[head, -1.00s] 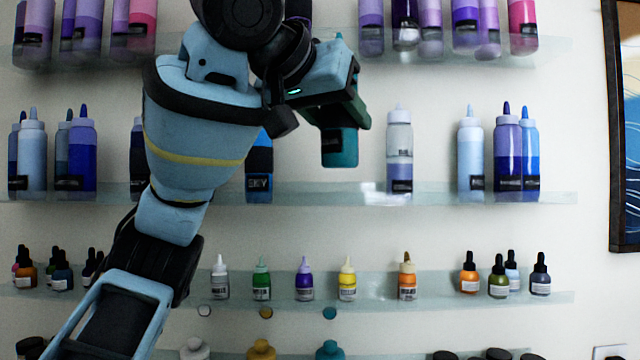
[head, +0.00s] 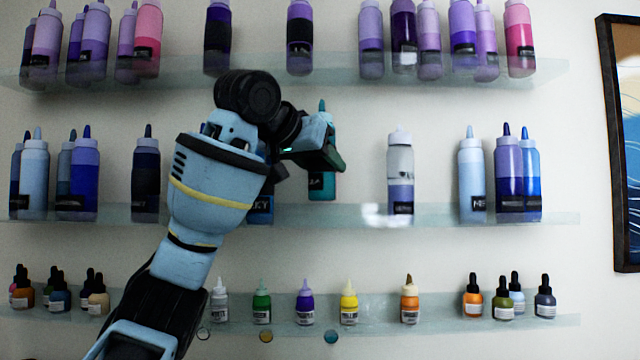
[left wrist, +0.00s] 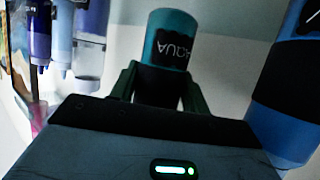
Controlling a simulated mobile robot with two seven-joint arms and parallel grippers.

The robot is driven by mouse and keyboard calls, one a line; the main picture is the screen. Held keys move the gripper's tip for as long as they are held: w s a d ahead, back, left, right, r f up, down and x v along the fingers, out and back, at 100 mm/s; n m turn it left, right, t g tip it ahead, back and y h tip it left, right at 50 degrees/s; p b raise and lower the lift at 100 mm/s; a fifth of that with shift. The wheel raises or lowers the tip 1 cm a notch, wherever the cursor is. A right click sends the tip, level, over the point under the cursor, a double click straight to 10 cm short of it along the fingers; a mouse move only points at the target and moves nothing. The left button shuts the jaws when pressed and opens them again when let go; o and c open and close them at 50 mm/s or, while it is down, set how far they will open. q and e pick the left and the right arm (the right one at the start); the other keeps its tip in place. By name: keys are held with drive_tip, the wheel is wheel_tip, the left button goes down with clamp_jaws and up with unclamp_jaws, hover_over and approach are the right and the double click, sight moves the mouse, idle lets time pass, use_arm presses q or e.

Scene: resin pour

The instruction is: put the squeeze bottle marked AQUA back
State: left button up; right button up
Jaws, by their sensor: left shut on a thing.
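The teal squeeze bottle marked AQUA (head: 322,187) is upright in my left gripper (head: 326,158), in front of the middle shelf (head: 350,214). Its base shows a little above the shelf in the picture; I cannot tell whether it touches. In the left wrist view the AQUA bottle (left wrist: 168,48) sits between the two fingers of my left gripper (left wrist: 160,88), label readable but inverted. The gripper hides part of the bottle's upper half in the head view. My right gripper is not in view.
The blue bottle marked SKY (head: 260,207) stands just left, mostly behind my arm; a blue bottle (left wrist: 288,100) is close in the wrist view. A clear-and-violet bottle (head: 399,185) stands to the right, with free shelf between. Small dropper bottles (head: 305,305) line the shelf below.

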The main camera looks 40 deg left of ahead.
sight(312, 178)
use_arm(q)
drive_tip(key=f, duration=0.2)
drive_tip(key=shift+w+a+f, duration=0.2)
drive_tip(key=shift+a+f, duration=0.2)
drive_tip(key=shift+d+f, duration=0.1)
drive_tip(key=shift+f, duration=0.3)
drive_tip(key=shift+f, duration=0.1)
drive_tip(key=o, duration=0.9)
drive_tip(key=shift+o, duration=0.2)
